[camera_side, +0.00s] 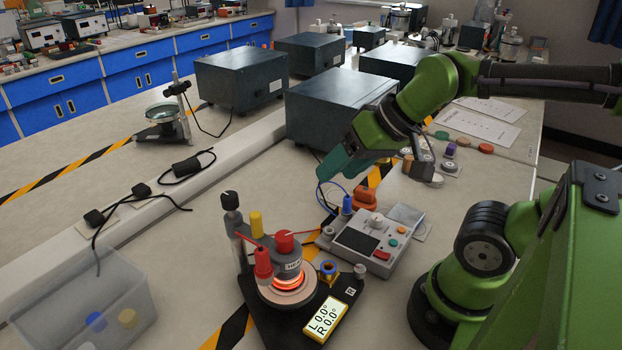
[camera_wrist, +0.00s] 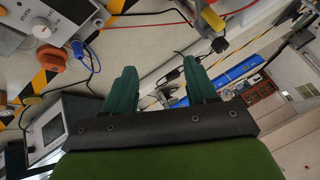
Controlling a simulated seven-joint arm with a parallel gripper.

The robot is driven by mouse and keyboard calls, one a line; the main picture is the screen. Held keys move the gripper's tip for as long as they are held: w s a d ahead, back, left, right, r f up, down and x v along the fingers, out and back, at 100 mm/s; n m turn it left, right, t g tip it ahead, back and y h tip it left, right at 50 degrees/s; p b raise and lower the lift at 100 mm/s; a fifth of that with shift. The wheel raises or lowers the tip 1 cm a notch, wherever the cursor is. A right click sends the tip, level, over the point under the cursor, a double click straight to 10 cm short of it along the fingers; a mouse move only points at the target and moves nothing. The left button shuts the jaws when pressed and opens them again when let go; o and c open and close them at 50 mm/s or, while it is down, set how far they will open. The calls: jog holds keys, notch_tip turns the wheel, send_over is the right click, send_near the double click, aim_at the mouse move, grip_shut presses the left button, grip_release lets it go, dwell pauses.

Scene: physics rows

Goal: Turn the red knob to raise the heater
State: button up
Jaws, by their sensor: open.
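The heater stand (camera_side: 250,300) is on the bench in the side view, with a glowing orange ring (camera_side: 287,283) low on its grey body. A round red knob (camera_side: 284,242) sits on top. A red capped post (camera_side: 263,262) stands in front of it. A small display (camera_side: 326,318) on the base reads L 0.0° and R 0.0°. My gripper (camera_side: 338,172) is above and behind the stand, to its upper right, apart from it. In the wrist view, its two green fingers (camera_wrist: 160,75) are spread with nothing between them. Part of a stand with a yellow post (camera_wrist: 212,18) shows at the top edge there.
A grey control box (camera_side: 372,240) with buttons stands right of the heater, a blue cable behind it. An orange object (camera_side: 365,198) lies nearby. A dark instrument case (camera_side: 335,105) is behind my gripper. A clear bin (camera_side: 80,305) stands at left; the bench between bin and heater is clear.

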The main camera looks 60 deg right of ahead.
jog(key=w+a+r+g, duration=0.1)
jog(key=w+a+g, duration=0.1)
jog(key=w+a, duration=0.15)
notch_tip(320, 180, up, 9)
jog(key=m+g+h, duration=0.2)
jog(key=m+g, duration=0.3)
jog(key=m, duration=0.8)
send_over(284, 236)
notch_tip(284, 236, down, 16)
jog(key=shift+f, duration=0.2)
jog(key=shift+c, duration=0.2)
jog(key=c, duration=1)
